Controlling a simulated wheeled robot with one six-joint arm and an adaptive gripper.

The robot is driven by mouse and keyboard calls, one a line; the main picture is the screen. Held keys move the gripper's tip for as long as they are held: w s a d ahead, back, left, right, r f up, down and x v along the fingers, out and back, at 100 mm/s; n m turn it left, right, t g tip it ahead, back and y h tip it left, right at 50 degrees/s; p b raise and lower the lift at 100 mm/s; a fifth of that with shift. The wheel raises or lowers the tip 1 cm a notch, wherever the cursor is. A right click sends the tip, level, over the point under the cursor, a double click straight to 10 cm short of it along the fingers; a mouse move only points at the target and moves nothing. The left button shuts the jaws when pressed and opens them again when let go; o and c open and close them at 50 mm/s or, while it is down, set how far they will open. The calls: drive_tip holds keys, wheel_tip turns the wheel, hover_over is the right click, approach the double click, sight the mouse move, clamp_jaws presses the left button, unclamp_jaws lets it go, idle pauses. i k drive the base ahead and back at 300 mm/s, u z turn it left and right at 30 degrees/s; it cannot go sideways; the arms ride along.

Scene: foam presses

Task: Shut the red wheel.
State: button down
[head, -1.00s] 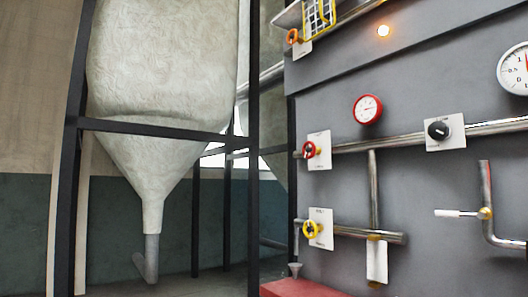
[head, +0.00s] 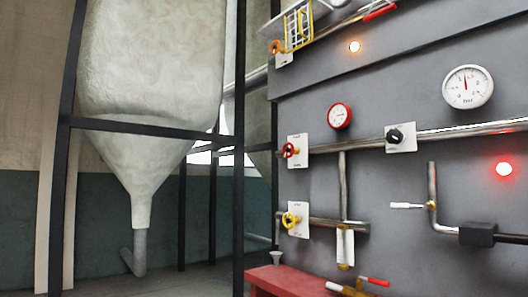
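The red wheel (head: 289,150) is a small handwheel in front of a white plate (head: 298,160) on the grey panel. It sits at the left end of the upper horizontal pipe, above a yellow wheel (head: 290,220). Whether the red wheel's valve is open or shut cannot be read from this view. My gripper is not in view.
The grey panel carries a black knob (head: 394,136), a red-rimmed gauge (head: 339,116), a white gauge (head: 468,87) and a lit red lamp (head: 504,169). Levered valves stick out below. A red bench (head: 285,280) stands at the panel's foot. Black frame posts and a hopper (head: 150,110) stand left.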

sight(292, 150)
drive_tip(key=u, duration=0.4)
drive_tip(key=i, duration=1.55)
drive_tip(key=u, duration=0.25)
